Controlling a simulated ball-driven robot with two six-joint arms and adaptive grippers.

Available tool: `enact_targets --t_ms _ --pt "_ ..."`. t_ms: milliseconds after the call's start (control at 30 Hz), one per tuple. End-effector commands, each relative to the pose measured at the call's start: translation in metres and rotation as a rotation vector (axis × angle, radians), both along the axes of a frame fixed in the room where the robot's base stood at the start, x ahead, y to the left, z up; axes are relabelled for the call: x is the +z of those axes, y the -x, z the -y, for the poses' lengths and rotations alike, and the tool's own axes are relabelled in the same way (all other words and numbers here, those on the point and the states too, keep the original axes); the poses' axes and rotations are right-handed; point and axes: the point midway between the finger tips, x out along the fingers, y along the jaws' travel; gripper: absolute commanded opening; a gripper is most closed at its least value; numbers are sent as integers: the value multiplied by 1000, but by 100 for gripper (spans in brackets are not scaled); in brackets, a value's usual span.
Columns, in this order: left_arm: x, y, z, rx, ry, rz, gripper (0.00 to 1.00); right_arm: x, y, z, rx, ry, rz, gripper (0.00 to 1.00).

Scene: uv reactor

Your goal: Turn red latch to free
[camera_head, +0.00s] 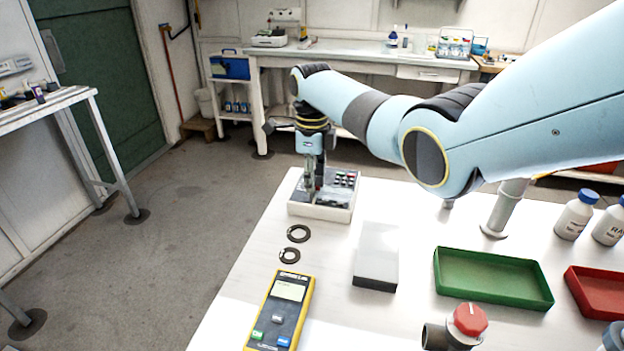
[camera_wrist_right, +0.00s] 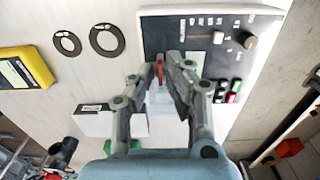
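The control panel box (camera_head: 325,212) stands at the far left corner of the white table. In the right wrist view its dark face (camera_wrist_right: 160,35) carries a slider, a round knob, and red and green buttons. My right gripper (camera_head: 313,187) points down over the left part of this box. In the right wrist view a thin red piece, apparently the red latch (camera_wrist_right: 160,72), is between the fingertips of my right gripper (camera_wrist_right: 164,75). The fingers are close together around it; whether both touch it is unclear. The head view does not show the latch clearly. My left gripper is out of view.
Two dark rings (camera_head: 297,233), a yellow meter (camera_head: 281,312) and a grey-white block (camera_head: 377,258) lie nearer on the table. A green tray (camera_head: 492,278), a red tray (camera_head: 598,293), a red-topped knob (camera_head: 468,319) and white bottles (camera_head: 575,216) are to the right.

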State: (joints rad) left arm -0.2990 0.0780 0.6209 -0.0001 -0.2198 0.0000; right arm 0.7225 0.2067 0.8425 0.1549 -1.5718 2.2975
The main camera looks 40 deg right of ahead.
Motion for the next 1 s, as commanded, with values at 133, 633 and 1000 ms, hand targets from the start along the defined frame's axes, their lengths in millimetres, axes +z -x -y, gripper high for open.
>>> enact_targets --t_ms 133,633,1000 --pt "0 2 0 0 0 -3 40 0 0 0 0 0 0 0" --pt "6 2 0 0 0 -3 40 1 0 0 58 -1 -1 0" --pt "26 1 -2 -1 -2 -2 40 2 0 0 335 -2 -3 0"
